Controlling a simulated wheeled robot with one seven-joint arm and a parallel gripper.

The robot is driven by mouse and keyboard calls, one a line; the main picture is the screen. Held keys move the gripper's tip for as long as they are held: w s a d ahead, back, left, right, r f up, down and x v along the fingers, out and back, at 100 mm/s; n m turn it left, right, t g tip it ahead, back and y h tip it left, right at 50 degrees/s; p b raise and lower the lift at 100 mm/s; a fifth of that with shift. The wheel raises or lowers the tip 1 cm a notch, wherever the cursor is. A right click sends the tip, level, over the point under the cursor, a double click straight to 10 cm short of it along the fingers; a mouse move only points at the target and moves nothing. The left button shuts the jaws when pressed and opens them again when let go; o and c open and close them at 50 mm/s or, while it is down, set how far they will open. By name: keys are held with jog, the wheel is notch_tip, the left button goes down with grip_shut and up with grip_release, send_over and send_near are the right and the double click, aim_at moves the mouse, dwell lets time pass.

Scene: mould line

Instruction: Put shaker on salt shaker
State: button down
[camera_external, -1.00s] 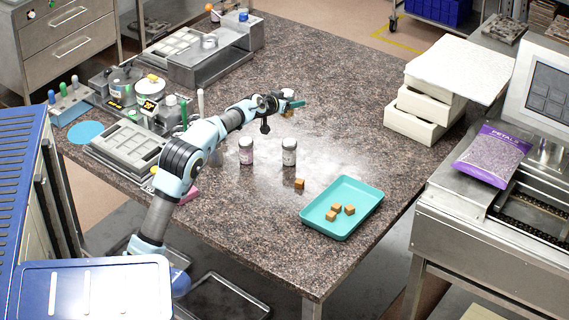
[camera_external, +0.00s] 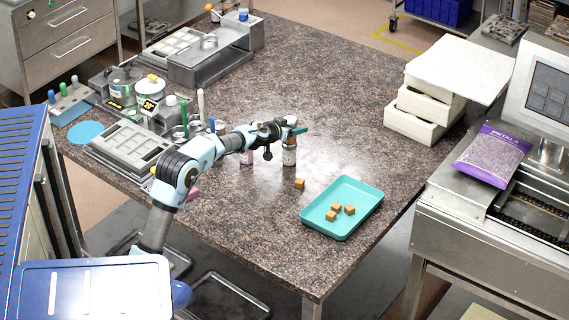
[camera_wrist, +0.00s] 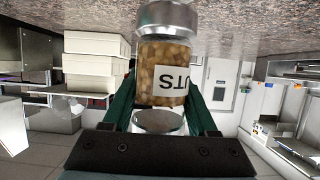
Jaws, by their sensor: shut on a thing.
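My gripper (camera_external: 291,133) is shut on a small shaker (camera_wrist: 165,75) with brown contents and a white label whose visible letters read "UTS". The wrist view is upside down, with the table at its top; the dark green fingers flank the held shaker. A shaker with a white label (camera_external: 289,157) stands upright on the table, directly below the held one. A silver cap (camera_wrist: 166,16) shows at the held shaker's lower end in the wrist view. I cannot tell whether the two touch. Another shaker, pinkish (camera_external: 246,157), stands to the left, partly hidden by my arm.
A teal tray (camera_external: 312,226) with several brown cubes is at the front right, and one loose cube (camera_external: 299,184) lies beside it. White boxes (camera_external: 412,124) stand at the right edge. Equipment and a grey mould tray (camera_external: 122,150) crowd the left. The table's back middle is clear.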

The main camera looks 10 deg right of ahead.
jog(key=shift+f, duration=0.1)
jog(key=shift+c, duration=0.9)
grip_release()
jog(key=shift+r, duration=0.25)
jog(key=b+v, duration=0.2)
jog(key=v, duration=1)
jog(key=shift+a, duration=0.1)
